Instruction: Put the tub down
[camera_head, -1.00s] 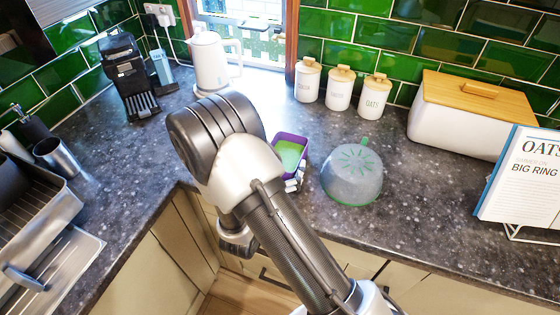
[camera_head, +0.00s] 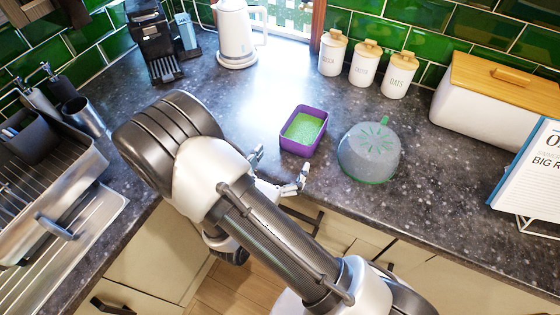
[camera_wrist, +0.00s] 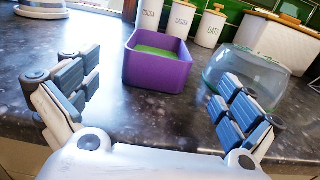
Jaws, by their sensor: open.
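The tub is a purple box with green inside (camera_head: 292,143), standing upright on the dark speckled worktop (camera_head: 235,100). In the wrist view the purple tub (camera_wrist: 157,72) sits just beyond and between my fingers, apart from them. My gripper (camera_head: 279,169) is open and empty near the worktop's front edge, on the near side of the tub. Both fingers of my gripper (camera_wrist: 158,98) show spread wide in the wrist view.
White canisters (camera_head: 362,65) and a bread bin (camera_head: 490,95) stand behind. A white kettle (camera_head: 236,35) is at the back. The worktop left of the tub is clear.

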